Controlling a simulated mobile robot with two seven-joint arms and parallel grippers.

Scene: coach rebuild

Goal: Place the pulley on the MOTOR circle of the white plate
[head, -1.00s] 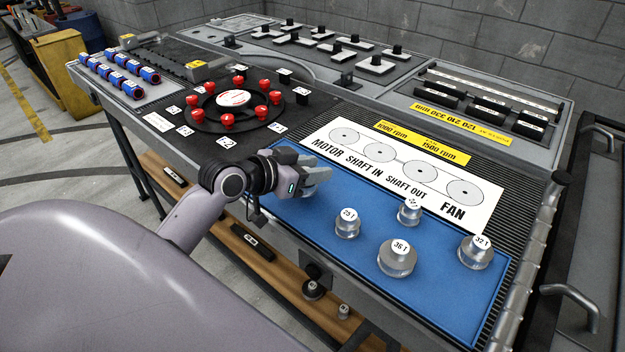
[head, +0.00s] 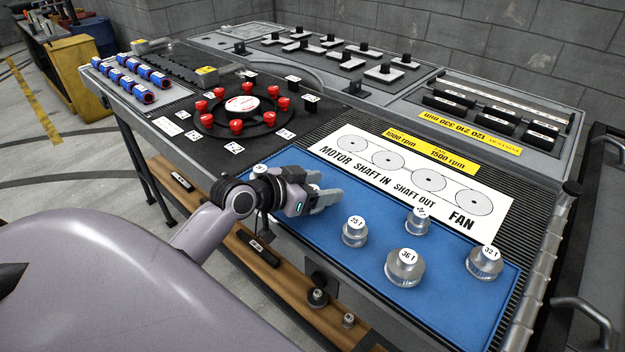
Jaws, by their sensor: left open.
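The white plate (head: 400,205) lies at the back of the blue mat, with a row of grey circles. The MOTOR circle (head: 352,145) is at its left end and is bare. Silver pulleys stand upright on the mat: 25 t (head: 355,233), 36 t (head: 404,270), 32 t (head: 484,265) and a small one (head: 417,222) whose label I cannot read. My left gripper (head: 338,199) is open over the mat's left part, left of the 25 t pulley and apart from it. A pale round top (head: 314,176) shows partly behind the gripper, mostly hidden. My right gripper is out of view.
The blue mat (head: 440,305) has free room at its front. A black ring with red knobs (head: 240,118) is to the left. Blue cylinders (head: 130,75) lie further left. Yellow rpm labels (head: 437,150) sit behind the plate. A wooden shelf (head: 215,215) runs below the bench.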

